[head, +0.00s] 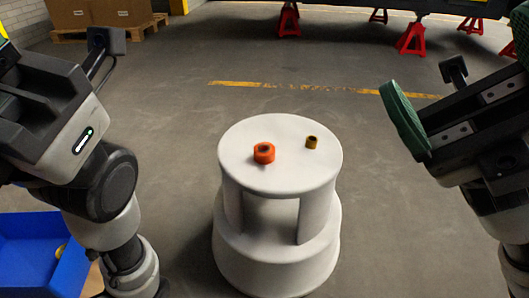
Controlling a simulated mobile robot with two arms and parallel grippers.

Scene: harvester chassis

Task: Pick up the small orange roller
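An orange roller (264,153), a short cylinder with a dark centre, stands on the round top of a white step stool (280,183), left of the middle. A smaller brownish-yellow roller (311,142) stands to its right and slightly farther back. My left gripper (38,95) is at the left edge, well away from the stool; its fingertips are not clearly shown. My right gripper (462,78) is raised at the right, also away from the stool. One green pad shows fully and another partly at the picture's edge, wide apart, with nothing between them.
A blue bin (40,240) is at the lower left, with a yellow item partly visible inside. Cardboard boxes (98,12) on a pallet stand at the back left. Red jack stands (411,38) stand under a dark chassis (400,6) at the back. Floor around the stool is clear.

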